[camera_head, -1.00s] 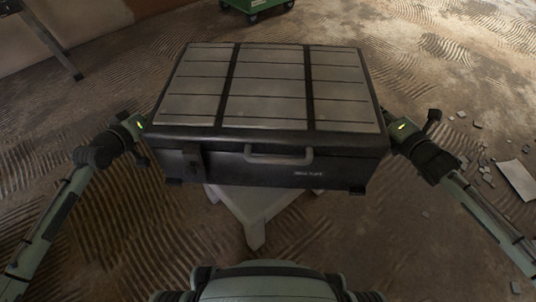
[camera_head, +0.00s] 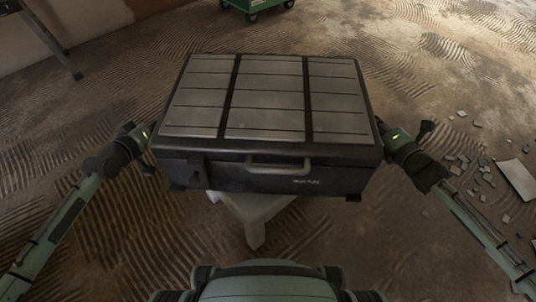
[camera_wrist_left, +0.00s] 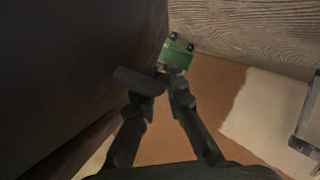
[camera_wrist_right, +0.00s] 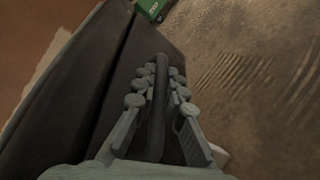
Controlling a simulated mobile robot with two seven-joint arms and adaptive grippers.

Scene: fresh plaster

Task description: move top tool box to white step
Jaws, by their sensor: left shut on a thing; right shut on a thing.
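The black tool box (camera_head: 268,175) with grey lid panels and a front handle is level in front of me in the head view. My left gripper (camera_head: 149,140) is at its left side and my right gripper (camera_head: 386,134) at its right side. In the right wrist view the right gripper (camera_wrist_right: 160,85) is shut on the box's dark side handle. In the left wrist view the left gripper (camera_wrist_left: 165,85) is beside the dark box wall (camera_wrist_left: 70,70); its grip is hard to make out. The white step (camera_head: 256,214) shows below the box, mostly hidden. Contact between them cannot be told.
A green wheeled thing (camera_head: 257,7) stands at the back. A dark metal leg (camera_head: 50,45) stands at the back left near the wall. Broken pieces and a pale slab (camera_head: 517,178) lie on the floor at the right. The floor beside the box is otherwise clear.

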